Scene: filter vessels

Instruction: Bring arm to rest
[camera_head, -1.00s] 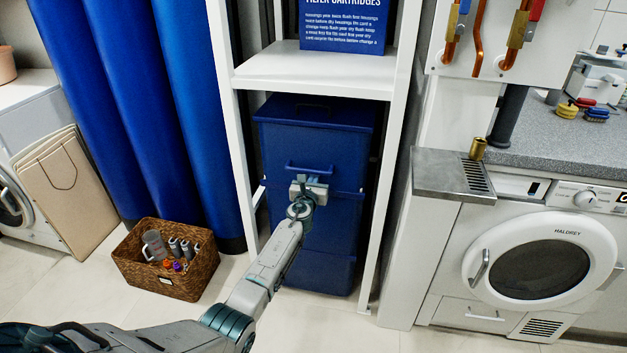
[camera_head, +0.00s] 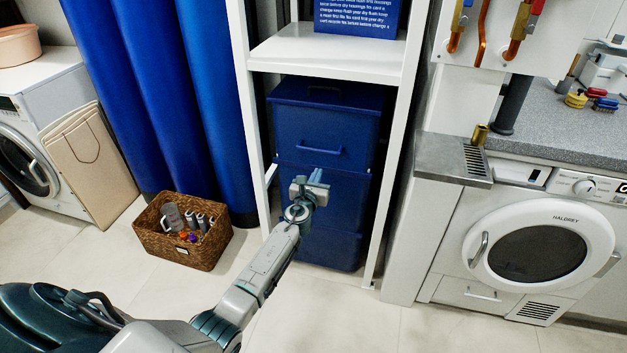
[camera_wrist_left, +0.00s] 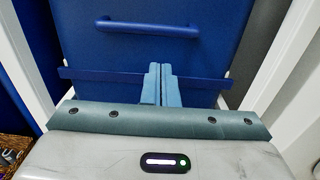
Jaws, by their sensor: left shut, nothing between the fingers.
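My left arm (camera_head: 262,268) reaches in from the lower left toward the blue stacked bins. My left gripper (camera_head: 318,178) is shut and empty, in front of the blue bins (camera_head: 325,112) in the white shelf frame. In the left wrist view its two light-blue fingertips (camera_wrist_left: 161,84) are together, below the blue handle (camera_wrist_left: 147,27) of the upper bin. I cannot tell whether the fingertips touch the bin. My right gripper is not in view.
A wicker basket (camera_head: 183,252) with bottles stands on the floor at left. A white shelf (camera_head: 325,53) is above the bins. A washing machine (camera_head: 530,250) and steel drain ledge (camera_head: 450,158) stand at right. The tiled floor in front is largely clear.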

